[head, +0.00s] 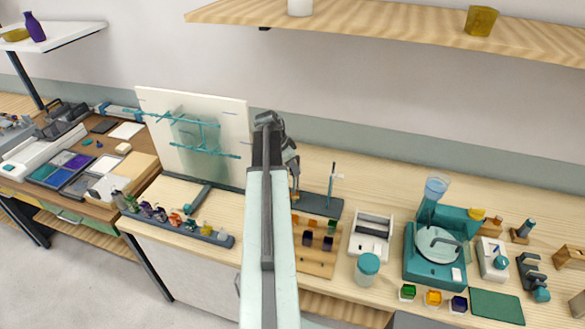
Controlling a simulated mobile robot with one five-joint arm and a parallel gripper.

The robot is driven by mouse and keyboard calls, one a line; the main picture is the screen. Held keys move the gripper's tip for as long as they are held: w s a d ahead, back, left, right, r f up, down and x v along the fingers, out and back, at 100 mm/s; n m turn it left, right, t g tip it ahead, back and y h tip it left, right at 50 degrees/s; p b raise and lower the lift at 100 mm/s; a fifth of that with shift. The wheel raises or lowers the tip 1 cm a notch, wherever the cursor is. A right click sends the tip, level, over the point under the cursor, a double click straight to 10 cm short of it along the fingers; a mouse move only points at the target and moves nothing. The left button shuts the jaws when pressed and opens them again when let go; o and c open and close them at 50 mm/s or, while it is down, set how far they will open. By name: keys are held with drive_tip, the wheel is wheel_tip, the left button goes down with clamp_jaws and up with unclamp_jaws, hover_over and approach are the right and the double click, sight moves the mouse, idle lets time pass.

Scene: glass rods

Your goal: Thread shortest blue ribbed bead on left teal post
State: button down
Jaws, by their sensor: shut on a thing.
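My gripper (295,188) points down at the left end of a dark rack base (322,204), behind my arm's long link. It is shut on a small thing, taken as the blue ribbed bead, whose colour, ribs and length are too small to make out. The left teal post is mostly hidden by the gripper; I cannot tell whether the bead is around it or above it. A wooden tray (318,266) in front holds several small dark, brown and green pieces.
A white board with teal glass rods (200,122) stands behind left. A grey strip with several coloured pieces (180,228) lies front left. Right are a white box (371,238), a teal-lidded jar (367,268) and a teal machine (425,268). A wooden shelf (400,25) hangs above.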

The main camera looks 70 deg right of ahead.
drive_tip(key=shift+f+b, duration=2.25)
drive_tip(key=shift+f, duration=0.15)
drive_tip(key=c, duration=1)
unclamp_jaws()
drive_tip(key=shift+r, duration=0.15)
drive_tip(key=p+v, duration=0.7)
drive_tip(key=shift+a+r, duration=0.1)
drive_tip(key=shift+r, duration=0.2)
drive_tip(key=shift+w+a+r+p, duration=0.1)
drive_tip(key=shift+p, duration=0.2)
